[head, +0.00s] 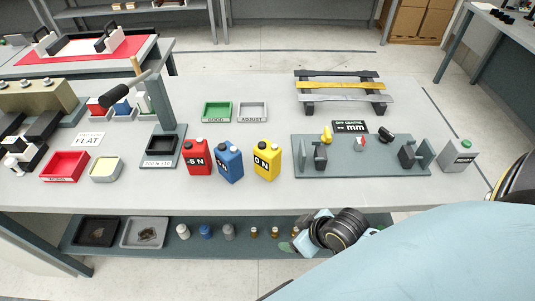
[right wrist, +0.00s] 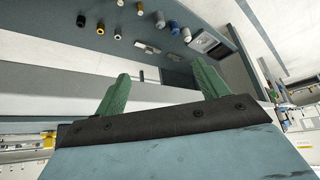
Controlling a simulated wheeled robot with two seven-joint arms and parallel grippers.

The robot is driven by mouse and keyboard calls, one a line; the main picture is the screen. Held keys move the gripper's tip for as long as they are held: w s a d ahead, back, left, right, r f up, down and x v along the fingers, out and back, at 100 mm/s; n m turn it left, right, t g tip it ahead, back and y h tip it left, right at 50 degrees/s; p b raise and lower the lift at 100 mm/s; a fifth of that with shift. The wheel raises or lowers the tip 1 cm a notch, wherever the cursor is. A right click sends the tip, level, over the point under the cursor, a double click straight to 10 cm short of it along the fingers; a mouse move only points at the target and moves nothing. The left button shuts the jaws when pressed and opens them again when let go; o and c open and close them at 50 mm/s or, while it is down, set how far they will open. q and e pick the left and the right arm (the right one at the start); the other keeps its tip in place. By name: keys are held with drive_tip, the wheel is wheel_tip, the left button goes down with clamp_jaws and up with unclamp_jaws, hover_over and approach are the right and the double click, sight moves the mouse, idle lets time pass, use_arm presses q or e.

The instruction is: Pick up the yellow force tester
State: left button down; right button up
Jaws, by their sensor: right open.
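The yellow force tester (head: 267,160) is a yellow canister marked "0 N". It stands upright on the table, at the right end of a row with a blue canister (head: 229,161) and a red canister (head: 198,157). My right gripper (head: 292,244) is low at the table's front, below and slightly right of the yellow tester and apart from it. In the right wrist view, its green fingers (right wrist: 160,88) are spread with nothing between them. The yellow tester does not show clearly there. My left gripper is not in view.
A grey fixture plate (head: 365,168) with clamps lies right of the testers. Green and grey trays (head: 217,112) stand behind them. A post on a base (head: 163,145) stands to their left. A lower shelf (head: 165,250) holds small cylinders and trays.

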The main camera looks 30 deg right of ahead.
wheel_tip(320, 180, up, 8)
drive_tip(key=w+n+t+y+p, duration=0.1)
drive_tip(key=w+t, duration=0.1)
drive_tip(key=t+y, duration=0.2)
drive_tip(key=t, duration=0.2)
approach(268, 152)
drive_tip(key=shift+t, duration=0.3)
drive_tip(key=w+f, duration=0.1)
drive_tip(key=w+a+f, duration=0.1)
drive_tip(key=w, duration=0.1)
drive_tip(key=w+f, duration=0.2)
drive_tip(key=shift+w+a, duration=0.2)
drive_tip(key=shift+d+x, duration=0.2)
drive_tip(key=shift+x, duration=2.3)
drive_tip(key=shift+c, duration=0.4)
drive_tip(key=c, duration=1.2)
